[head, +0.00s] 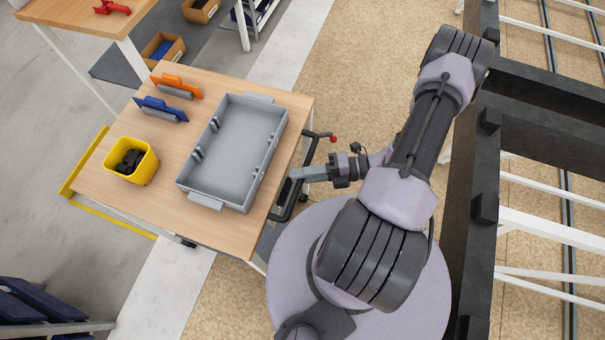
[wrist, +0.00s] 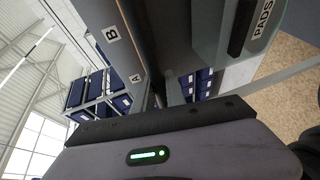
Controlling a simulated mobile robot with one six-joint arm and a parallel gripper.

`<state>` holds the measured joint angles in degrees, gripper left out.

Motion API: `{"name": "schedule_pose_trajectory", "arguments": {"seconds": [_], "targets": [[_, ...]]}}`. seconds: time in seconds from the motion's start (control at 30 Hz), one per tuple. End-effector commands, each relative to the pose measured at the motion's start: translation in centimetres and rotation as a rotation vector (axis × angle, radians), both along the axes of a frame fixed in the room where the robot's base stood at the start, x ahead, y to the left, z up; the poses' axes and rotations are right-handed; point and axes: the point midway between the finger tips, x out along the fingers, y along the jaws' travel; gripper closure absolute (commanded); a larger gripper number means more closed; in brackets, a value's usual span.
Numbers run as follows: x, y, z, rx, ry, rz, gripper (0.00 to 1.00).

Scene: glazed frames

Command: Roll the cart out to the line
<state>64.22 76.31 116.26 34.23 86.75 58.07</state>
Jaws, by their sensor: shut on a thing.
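The cart has a light wooden top (head: 245,235) and stands left of my arm. A black handle (head: 283,208) sticks out from its right side, with a red knob (head: 333,139) at its far end. My gripper (head: 298,174) is shut on the handle at the cart's right edge; my wrist partly hides the grip. On the top are a grey tray (head: 200,197), empty but for small fittings along its walls, a yellow bin (head: 145,172) with dark parts, and an orange (head: 176,86) and a blue (head: 160,108) handled tool. The wrist view shows labelled grey surfaces close up.
A yellow floor marking (head: 120,220) runs along the cart's left and near sides. A pale floor strip (head: 172,290) passes under the cart. Dark beams and white rails (head: 545,228) stand at the right. Another wooden table (head: 85,15) is at the top left, blue bins (head: 35,300) at the lower left.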

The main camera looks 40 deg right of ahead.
Motion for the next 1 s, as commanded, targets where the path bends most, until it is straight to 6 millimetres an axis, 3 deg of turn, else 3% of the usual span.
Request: {"name": "schedule_pose_trajectory", "arguments": {"seconds": [0.47, 0.5, 0.57, 0.87, 1.0], "targets": [[-0.1, -0.1, -0.1, -0.004, -0.001, 0.003, 1.0], [-0.1, -0.1, -0.1, -0.004, -0.001, 0.003, 0.76], [-0.1, 0.0, -0.1, -0.004, -0.001, 0.003, 0.64], [-0.1, -0.1, 0.0, -0.001, 0.0, 0.001, 0.62], [-0.9, -1.7, 0.5, -0.003, -0.002, -0.004, 0.62]]}}
